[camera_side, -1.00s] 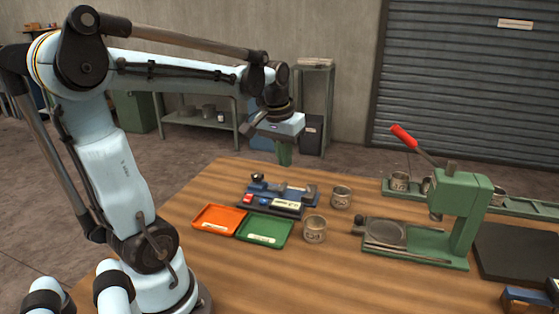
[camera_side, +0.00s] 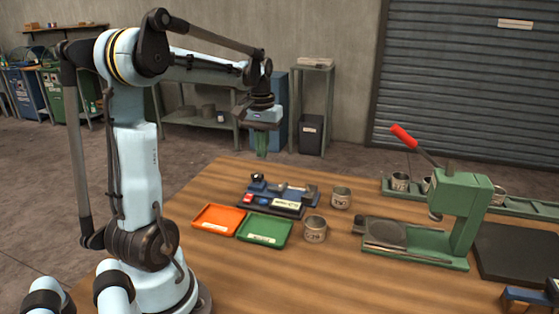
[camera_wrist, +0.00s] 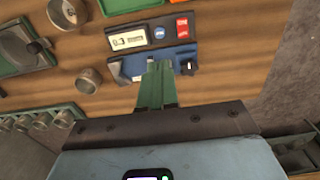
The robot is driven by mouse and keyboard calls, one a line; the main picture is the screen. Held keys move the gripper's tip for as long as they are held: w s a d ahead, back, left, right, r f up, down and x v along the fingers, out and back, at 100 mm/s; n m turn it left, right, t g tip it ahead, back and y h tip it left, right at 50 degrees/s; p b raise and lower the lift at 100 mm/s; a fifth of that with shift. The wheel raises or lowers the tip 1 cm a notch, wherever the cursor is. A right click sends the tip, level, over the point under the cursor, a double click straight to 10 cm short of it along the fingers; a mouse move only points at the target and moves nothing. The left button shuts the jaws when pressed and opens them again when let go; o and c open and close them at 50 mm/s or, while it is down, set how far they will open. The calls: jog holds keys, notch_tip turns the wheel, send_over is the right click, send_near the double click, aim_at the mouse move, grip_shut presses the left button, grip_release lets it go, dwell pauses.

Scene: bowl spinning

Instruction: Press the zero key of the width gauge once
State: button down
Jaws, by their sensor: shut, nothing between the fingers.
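The width gauge (camera_side: 277,202) lies on the wooden table, with a blue measuring part behind a dark panel. In the wrist view its panel carries a lit display (camera_wrist: 128,39), a round blue key (camera_wrist: 159,32) and a red key (camera_wrist: 182,24) with pale lettering too small to read. My gripper (camera_side: 262,156) is shut and empty, pointing down above and behind the gauge, apart from it. In the wrist view its green fingers (camera_wrist: 159,68) overlap the blue measuring part (camera_wrist: 130,68) and hide some of it; both keys are uncovered.
An orange tray (camera_side: 219,219) and a green tray (camera_side: 263,230) lie in front of the gauge. Metal cups (camera_side: 341,197) (camera_side: 315,230) stand to its right. A green press (camera_side: 462,210) with a red-handled lever stands farther right, before a rack of cups (camera_side: 520,206).

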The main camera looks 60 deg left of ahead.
aim_at(264, 200)
notch_tip(264, 200, down, 14)
jog(key=shift+r, duration=0.25)
dwell(0.3)
jog(key=shift+f, duration=0.95)
jog(key=shift+w, duration=0.1)
jog(key=shift+r, duration=0.15)
notch_tip(264, 200, up, 15)
dwell(0.3)
dwell(0.5)
jog(key=s+d+f+m+t, duration=0.1)
jog(key=d+m+t, duration=0.6)
jog(key=d, duration=1.8)
jog(key=shift+d+f+m, duration=0.15)
jog(key=shift+f+m, duration=0.35)
jog(key=shift+m, duration=0.5)
